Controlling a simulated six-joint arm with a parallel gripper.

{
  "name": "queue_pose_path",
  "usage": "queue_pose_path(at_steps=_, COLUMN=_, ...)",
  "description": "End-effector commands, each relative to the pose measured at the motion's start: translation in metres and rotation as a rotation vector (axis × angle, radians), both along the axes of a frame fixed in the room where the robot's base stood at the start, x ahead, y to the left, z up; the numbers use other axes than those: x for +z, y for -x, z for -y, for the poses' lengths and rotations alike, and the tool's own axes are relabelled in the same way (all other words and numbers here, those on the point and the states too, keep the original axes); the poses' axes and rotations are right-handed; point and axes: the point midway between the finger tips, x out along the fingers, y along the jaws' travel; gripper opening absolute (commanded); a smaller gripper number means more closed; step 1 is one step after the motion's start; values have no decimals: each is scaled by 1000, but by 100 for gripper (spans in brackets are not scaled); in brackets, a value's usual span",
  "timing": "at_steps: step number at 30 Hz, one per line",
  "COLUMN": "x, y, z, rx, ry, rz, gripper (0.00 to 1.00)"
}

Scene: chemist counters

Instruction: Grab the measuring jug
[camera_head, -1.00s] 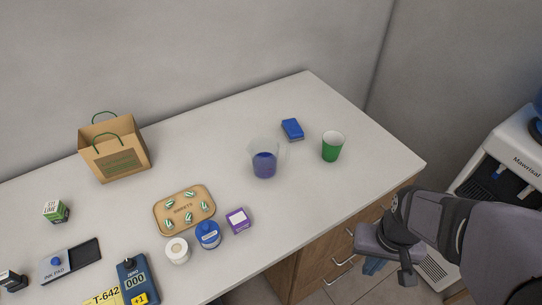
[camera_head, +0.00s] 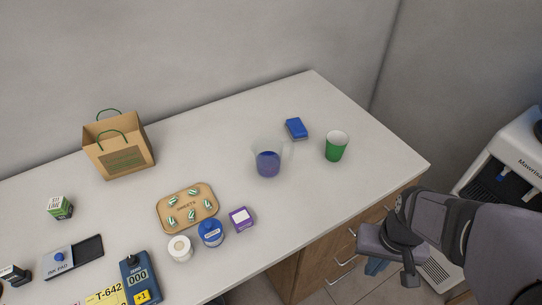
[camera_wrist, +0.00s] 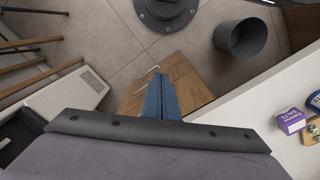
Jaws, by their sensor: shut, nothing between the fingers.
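The measuring jug (camera_head: 267,162) is clear, with blue-purple liquid in its lower part. My gripper (camera_head: 374,266) is low at the right, beyond the counter's front edge and well apart from the jug. In the wrist view the blue fingers of my gripper (camera_wrist: 161,98) are together, with nothing between them. They point down past the wooden drawers toward the floor. The jug is not visible in the wrist view.
A green cup (camera_head: 335,147) and a blue sponge-like block (camera_head: 296,128) stand right of the jug. A sweets tray (camera_head: 160,212), a purple box (camera_head: 241,219) and a blue-lidded tub (camera_head: 211,233) are to its left. A water dispenser (camera_head: 508,165) stands at far right.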

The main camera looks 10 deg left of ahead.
Motion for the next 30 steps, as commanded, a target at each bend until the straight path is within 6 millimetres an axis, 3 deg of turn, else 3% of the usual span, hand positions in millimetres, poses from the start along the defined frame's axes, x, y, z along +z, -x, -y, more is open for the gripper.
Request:
queue_pose_path(at_steps=1, x=0, y=0, z=0, rx=0, ry=0, rz=0, gripper=0)
queue_pose_path(at_steps=3, x=0, y=0, z=0, rx=0, ry=0, rz=0, gripper=17)
queue_pose_path(at_steps=12, x=-1, y=-1, z=0, rx=1, ry=0, rz=2, gripper=17)
queue_pose_path(at_steps=17, x=-8, y=-16, z=-6, rx=20, ry=-2, rz=50, gripper=17)
queue_pose_path(at_steps=23, x=-27, y=-76, z=-32, rx=86, ry=-20, rz=247, gripper=17)
queue_pose_path(at_steps=30, x=-36, y=-162, z=-92, rx=189, ry=-81, rz=573, gripper=17)
